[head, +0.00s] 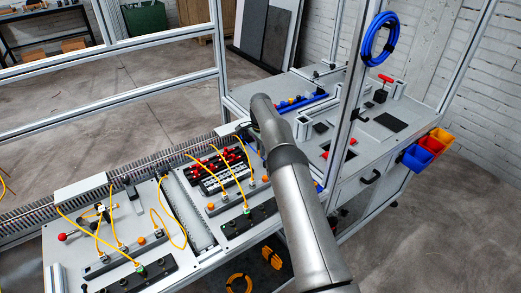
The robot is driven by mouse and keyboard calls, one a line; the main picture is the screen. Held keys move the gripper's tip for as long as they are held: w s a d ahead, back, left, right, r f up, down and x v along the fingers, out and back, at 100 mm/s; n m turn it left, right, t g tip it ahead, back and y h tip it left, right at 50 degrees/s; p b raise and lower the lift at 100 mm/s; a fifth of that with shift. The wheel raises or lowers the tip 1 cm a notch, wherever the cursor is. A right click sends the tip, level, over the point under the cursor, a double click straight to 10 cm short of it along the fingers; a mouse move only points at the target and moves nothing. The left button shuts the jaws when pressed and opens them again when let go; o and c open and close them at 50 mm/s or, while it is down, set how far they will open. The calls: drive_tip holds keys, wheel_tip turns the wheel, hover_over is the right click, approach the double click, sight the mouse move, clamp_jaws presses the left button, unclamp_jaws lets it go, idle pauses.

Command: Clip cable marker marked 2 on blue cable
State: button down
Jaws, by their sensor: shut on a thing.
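A coil of blue cable (367,40) hangs on the upright aluminium post at the upper right. It is the only blue cable I can make out. No cable marker with a readable 2 shows; the small parts on the bench are too small to read. My arm rises from the lower right and bends over the middle of the bench. Its far end drops behind the arm links, so my gripper's jaws and anything in them are hidden.
A side bench at right holds a red-handled tool (385,79) and a blue strip (300,104). Orange and blue bins (418,157) hang at its edge. Aluminium posts frame the area.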

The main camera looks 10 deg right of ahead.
drive_tip(key=shift+f+b, duration=0.5)
drive_tip(key=shift+f, duration=0.1)
idle(1.1)
